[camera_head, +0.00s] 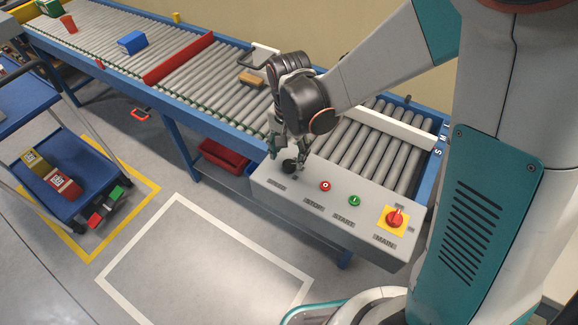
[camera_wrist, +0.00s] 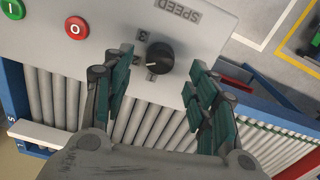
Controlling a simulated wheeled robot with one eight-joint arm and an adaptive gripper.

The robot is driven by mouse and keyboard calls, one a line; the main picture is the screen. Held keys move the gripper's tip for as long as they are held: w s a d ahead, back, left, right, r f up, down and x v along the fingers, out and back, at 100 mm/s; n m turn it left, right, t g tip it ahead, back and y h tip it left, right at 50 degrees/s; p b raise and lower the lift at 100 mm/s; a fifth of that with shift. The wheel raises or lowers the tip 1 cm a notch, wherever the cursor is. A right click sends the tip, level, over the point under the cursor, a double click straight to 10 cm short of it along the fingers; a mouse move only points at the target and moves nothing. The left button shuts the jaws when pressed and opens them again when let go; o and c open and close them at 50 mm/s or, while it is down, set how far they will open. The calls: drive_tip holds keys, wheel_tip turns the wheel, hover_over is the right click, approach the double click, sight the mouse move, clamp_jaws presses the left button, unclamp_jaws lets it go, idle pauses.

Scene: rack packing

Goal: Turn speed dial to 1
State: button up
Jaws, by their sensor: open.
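The black round speed dial (camera_wrist: 160,57) sits on the grey control panel (camera_wrist: 100,20), with an upside-down SPEED label beside it in the wrist view. Small number marks are near it; a 3 is at its left. A pale pointer mark seems to show on its lower left, but its exact setting is hard to read. My gripper (camera_wrist: 157,62) is open, with one finger on each side of the dial and gaps between. In the head view the dial (camera_head: 289,166) is partly hidden by my gripper (camera_head: 287,156) above the panel's left end.
A red stop button (camera_head: 325,186), a green start button (camera_head: 355,201) and a red main switch (camera_head: 396,218) are right of the dial. The roller conveyor (camera_head: 345,150) lies behind the panel. A red bin (camera_head: 222,156) is below the conveyor.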

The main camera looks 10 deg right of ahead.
sight(289, 164)
drive_tip(key=shift+f+b, duration=1.1)
drive_tip(key=shift+f, duration=0.95)
drive_tip(key=c, duration=1.1)
